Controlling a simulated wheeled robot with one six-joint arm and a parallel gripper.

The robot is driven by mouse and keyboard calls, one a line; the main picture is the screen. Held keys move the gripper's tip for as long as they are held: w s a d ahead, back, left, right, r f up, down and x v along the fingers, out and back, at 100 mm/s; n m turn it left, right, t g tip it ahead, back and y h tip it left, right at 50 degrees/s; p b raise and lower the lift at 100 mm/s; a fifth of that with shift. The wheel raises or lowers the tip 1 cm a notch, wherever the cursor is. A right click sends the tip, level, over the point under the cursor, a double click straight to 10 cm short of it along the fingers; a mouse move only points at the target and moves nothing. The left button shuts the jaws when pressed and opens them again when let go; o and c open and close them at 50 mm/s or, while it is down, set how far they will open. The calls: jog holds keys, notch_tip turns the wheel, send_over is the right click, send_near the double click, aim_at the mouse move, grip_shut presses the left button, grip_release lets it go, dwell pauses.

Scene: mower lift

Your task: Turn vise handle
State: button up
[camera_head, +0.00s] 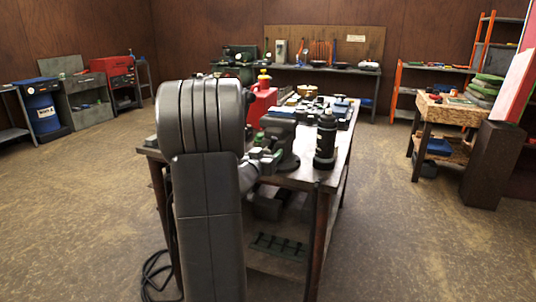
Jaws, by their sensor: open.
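A dark vise (285,146) appears to stand on the near part of the workbench (301,178). Its lower body flares out on the bench top. Small pale grey and green parts (262,160) show at its left, close to my arm. I cannot tell which of these parts is the vise handle. My own large grey arm link fills the left middle of the view and covers the bench's left side. I cannot make out my gripper or its fingertips.
A black cylinder (326,140) stands right of the vise. A red container (262,105) and several small items are farther back on the bench. A green part (277,245) lies on the lower shelf. A wooden bench (449,112) stands at right; floor between is clear.

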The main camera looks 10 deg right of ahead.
jog(key=shift+w+d, duration=0.2)
jog(key=c, duration=1)
